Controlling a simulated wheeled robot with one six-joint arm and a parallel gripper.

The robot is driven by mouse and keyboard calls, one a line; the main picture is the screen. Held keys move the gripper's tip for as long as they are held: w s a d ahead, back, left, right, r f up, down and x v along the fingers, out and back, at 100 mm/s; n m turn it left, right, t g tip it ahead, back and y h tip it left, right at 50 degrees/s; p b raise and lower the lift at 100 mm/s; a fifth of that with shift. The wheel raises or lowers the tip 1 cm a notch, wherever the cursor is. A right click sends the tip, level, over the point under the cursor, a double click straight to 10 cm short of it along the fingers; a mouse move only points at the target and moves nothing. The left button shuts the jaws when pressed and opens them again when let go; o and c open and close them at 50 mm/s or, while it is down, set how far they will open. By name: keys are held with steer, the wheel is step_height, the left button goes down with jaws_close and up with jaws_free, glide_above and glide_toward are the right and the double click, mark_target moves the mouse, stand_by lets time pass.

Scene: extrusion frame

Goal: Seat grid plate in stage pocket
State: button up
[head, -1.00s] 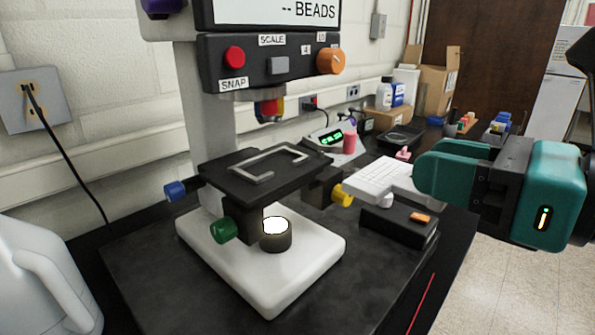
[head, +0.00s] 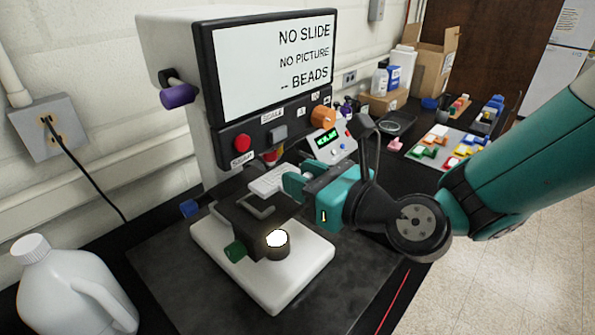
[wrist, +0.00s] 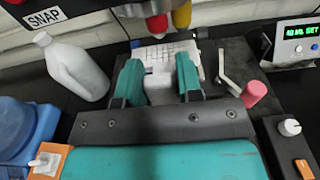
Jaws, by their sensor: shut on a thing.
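The white grid plate (head: 268,181) is held by my gripper (head: 293,182) above the far right part of the black microscope stage (head: 236,216). The grey raised rim of the stage pocket (head: 258,209) shows in front of the plate. In the wrist view the gridded plate (wrist: 166,54) extends beyond the fingertips, with its pale grip between the teal fingers of my gripper (wrist: 160,80). Part of the grey pocket rim (wrist: 231,82) shows to the plate's right there. The plate looks outside the pocket; its exact height over the stage I cannot tell.
Red and yellow objectives (wrist: 157,25) hang close to the plate's far edge. The microscope's screen (head: 275,65) reads "NO SLIDE". A white jug (head: 75,290) stands at left. A box with a green display (head: 328,142) sits behind my gripper.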

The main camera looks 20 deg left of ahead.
steer(key=shift+w+a, duration=0.15)
steer(key=shift+a, duration=0.15)
steer(key=f, duration=0.3)
steer(key=shift+w+a+f, duration=0.1)
steer(key=shift+w+a, duration=0.1)
steer(key=shift+a, duration=0.1)
steer(key=shift+f, duration=0.2)
steer(key=shift+s+f, duration=0.1)
steer(key=shift+f, duration=0.05)
steer(key=o, duration=1)
steer(key=shift+c, duration=0.2)
